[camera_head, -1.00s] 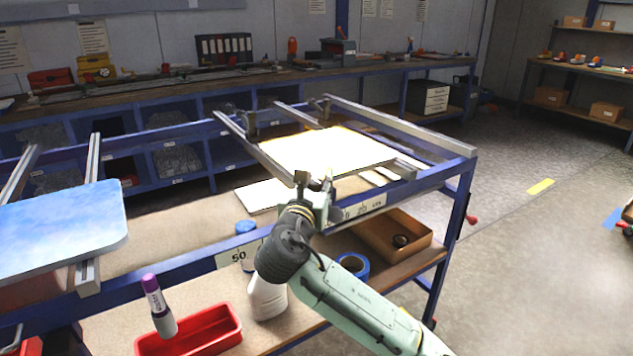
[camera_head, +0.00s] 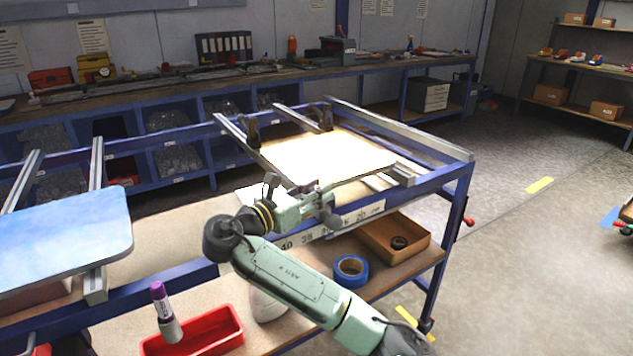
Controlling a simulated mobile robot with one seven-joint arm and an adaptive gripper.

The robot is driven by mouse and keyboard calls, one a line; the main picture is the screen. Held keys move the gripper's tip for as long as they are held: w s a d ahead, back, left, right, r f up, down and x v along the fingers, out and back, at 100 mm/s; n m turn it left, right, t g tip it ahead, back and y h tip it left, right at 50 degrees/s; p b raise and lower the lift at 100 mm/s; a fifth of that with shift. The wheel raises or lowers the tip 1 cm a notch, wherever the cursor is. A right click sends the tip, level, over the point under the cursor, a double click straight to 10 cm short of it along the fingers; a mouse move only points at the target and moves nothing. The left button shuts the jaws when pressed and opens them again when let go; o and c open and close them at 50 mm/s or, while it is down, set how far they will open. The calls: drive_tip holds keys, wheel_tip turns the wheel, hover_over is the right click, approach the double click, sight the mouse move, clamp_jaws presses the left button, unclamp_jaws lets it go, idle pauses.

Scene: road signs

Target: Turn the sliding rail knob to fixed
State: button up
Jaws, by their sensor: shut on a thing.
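My gripper (camera_head: 326,200) is at the front blue beam of the frame table, by the near end of a sliding rail (camera_head: 238,139) under the white panel. Its jaws point to the right and are closed around a small grey part there, which looks like the rail knob (camera_head: 331,219). The jaws hide most of the knob, so I cannot read its setting. The bright white panel (camera_head: 330,156) lies on the rails just behind my gripper.
A blue panel (camera_head: 60,240) rests on rails at the left. Below are a red tray (camera_head: 195,335), blue tape (camera_head: 350,269) and a cardboard box (camera_head: 395,245).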

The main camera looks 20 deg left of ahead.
drive_tip(key=shift+m+g+h+p, duration=0.5)
drive_tip(key=shift+m+h+p, duration=0.1)
drive_tip(key=shift+h+p, duration=0.25)
drive_tip(key=o, duration=1.1)
drive_tip(key=shift+o, duration=0.2)
drive_tip(key=v, duration=0.7)
drive_tip(key=shift+s, duration=0.25)
drive_tip(key=shift+a, duration=0.15)
